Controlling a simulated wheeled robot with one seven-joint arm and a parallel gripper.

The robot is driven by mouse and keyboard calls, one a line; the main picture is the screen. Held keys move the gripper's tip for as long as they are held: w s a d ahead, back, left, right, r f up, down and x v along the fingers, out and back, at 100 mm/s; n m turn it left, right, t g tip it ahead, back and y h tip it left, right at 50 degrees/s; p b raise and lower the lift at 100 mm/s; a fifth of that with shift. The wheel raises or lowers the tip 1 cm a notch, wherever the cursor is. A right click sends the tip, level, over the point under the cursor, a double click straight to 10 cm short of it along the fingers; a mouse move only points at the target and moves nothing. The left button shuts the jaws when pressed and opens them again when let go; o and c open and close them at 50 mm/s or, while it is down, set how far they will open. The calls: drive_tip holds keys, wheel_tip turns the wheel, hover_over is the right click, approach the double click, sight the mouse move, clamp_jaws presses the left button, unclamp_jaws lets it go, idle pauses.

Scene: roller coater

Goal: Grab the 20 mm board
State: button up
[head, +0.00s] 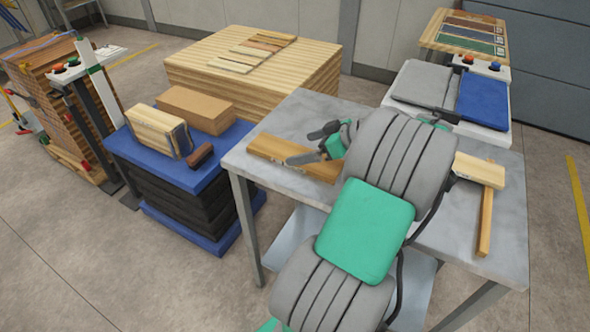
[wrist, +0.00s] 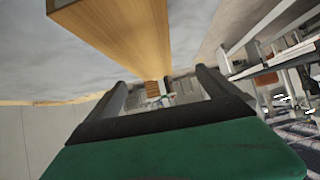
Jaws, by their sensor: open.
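A wooden board (head: 268,149) lies on the grey metal table (head: 300,110), near its left edge. My gripper (head: 312,146) is open beside the board's right part, with one finger over or against it; contact cannot be told. In the wrist view a wooden board (wrist: 125,35) runs from the upper left toward the space between the two dark fingers of my open gripper (wrist: 160,82). Nothing is clearly clasped. No thickness mark is readable, so I cannot tell which board is 20 mm. My arm hides the table's middle.
A pale wooden block (head: 480,170) and a narrow strip (head: 485,225) lie at the table's right. A large board stack (head: 315,60) is behind. A control panel (head: 483,66) stands back right.

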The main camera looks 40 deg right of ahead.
sight(294, 153)
drive_tip(key=shift+t, duration=0.6)
drive_tip(key=s+d, duration=0.1)
drive_tip(key=s+d+f, duration=0.1)
drive_tip(key=s+d, duration=0.1)
drive_tip(key=p+x, duration=0.1)
drive_tip(key=x, duration=0.6)
drive_tip(key=shift+w+a+f, duration=0.15)
drive_tip(key=shift+w+a, duration=0.1)
drive_tip(key=shift+a, duration=0.05)
drive_tip(key=shift+c, duration=0.2)
drive_tip(key=c, duration=1.7)
drive_tip(key=shift+r, duration=0.2)
